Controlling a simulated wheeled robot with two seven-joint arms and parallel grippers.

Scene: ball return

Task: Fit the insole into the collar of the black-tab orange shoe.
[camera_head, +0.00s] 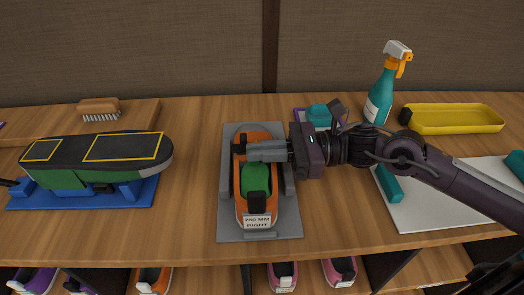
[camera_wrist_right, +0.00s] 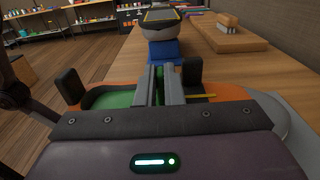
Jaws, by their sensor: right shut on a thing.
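The orange shoe (camera_head: 241,205) sits in a grey cradle, its heel toward me, with a label reading 260 MM RIGHT. Its black tab (camera_head: 257,202) stands up at the heel end and also shows in the right wrist view (camera_wrist_right: 70,86). The green insole (camera_head: 255,177) shows inside the collar, and in the right wrist view (camera_wrist_right: 112,99) it lies left of the fingers. My right gripper (camera_head: 250,151) reaches in from the right, across the collar's front. Its fingers look shut on the insole's far part; the pinched spot is mostly hidden. My left gripper is out of view.
An upturned dark-soled shoe (camera_head: 98,150) stands on a blue stand at the left. A brush (camera_head: 98,105), a teal spray bottle (camera_head: 381,95) and a yellow tray (camera_head: 455,119) are at the back. A white board (camera_head: 440,205) lies at right. Wood between stand and cradle is clear.

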